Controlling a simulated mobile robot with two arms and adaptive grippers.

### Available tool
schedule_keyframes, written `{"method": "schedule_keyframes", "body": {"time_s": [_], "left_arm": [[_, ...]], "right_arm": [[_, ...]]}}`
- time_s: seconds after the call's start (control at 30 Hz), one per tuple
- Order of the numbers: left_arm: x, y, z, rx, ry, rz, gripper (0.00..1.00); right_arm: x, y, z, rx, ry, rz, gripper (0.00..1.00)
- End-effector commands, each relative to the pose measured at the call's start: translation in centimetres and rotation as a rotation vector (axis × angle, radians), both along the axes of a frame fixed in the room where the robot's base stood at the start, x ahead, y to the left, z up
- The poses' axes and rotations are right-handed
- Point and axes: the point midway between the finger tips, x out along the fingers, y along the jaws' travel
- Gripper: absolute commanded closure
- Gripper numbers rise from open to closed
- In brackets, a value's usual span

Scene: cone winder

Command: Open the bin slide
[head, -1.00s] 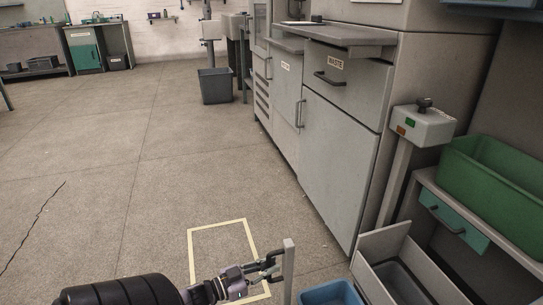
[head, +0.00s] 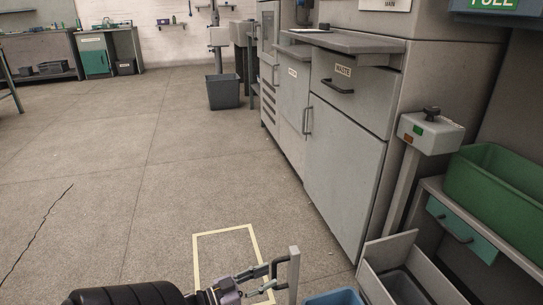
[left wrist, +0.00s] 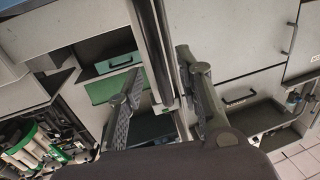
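A grey upright bar (head: 293,277) stands at the bottom centre of the head view. Beside it is a grey bin unit (head: 388,249) with a raised panel and an open hollow. I cannot tell which part is the bin slide, or whether the bar belongs to it. My left gripper (head: 275,275) is open at the bar, its fingers pointing right. In the left wrist view the left gripper (left wrist: 160,63) has its fingers apart, and a grey bar (left wrist: 152,45) runs between them. Contact with the bar is unclear. My right gripper is out of view.
A blue bin (head: 335,297) stands between the bar and the grey unit. A shelf with a green tray (head: 495,185) and a teal drawer (head: 462,229) is at right. A grey cabinet (head: 345,175) stands behind. The floor at left is clear.

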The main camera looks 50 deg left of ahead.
Motion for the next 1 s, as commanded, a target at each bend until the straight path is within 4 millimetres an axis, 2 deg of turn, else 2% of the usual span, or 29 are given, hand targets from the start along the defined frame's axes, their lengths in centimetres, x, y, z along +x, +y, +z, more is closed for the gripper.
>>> {"method": "schedule_keyframes", "body": {"time_s": [0.03,0.2,0.4,0.6,1.0], "left_arm": [[-1.3,0.2,-0.2,-0.001,0.005,0.002,0.67],[-4.9,1.0,-0.1,0.000,0.004,0.002,0.67],[-7.9,1.6,-0.1,-0.001,0.002,0.003,0.67],[-9.0,1.8,0.0,-0.001,0.000,0.002,0.67],[-9.0,1.8,0.0,-0.001,0.000,0.002,0.67]], "right_arm": [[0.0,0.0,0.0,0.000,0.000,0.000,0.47],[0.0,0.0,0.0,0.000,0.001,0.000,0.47],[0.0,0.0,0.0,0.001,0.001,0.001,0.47],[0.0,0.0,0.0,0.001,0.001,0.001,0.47],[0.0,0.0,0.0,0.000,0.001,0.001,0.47]]}}
